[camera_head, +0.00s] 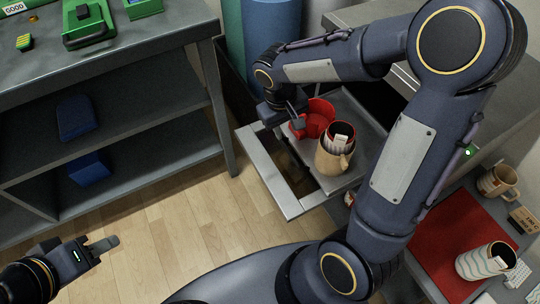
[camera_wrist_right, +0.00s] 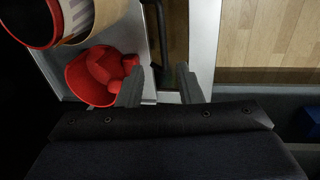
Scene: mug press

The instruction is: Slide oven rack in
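The oven rack is a grey metal tray (camera_head: 368,132) standing out of the dark oven opening; it also shows in the wrist view (camera_wrist_right: 132,38). On it are a tan mug with a red inside (camera_head: 333,160) and a red cup-like piece (camera_head: 318,118). A dark bar (camera_wrist_right: 157,42) runs along the rack's front side. My right gripper (camera_wrist_right: 159,86) is open, its fingertips apart on either side of the line of this bar; whether they touch it I cannot tell. My left gripper (camera_head: 104,245) is low at the left, away from the rack; its finger gap is unclear.
The lowered oven door, a pale frame (camera_head: 292,206), lies below the rack. A grey shelf unit (camera_head: 150,110) stands at left, and blue cylinders (camera_head: 272,30) behind. A red mat (camera_head: 450,240) with a wavy-striped mug (camera_head: 484,262) is at lower right. Wooden floor is clear between.

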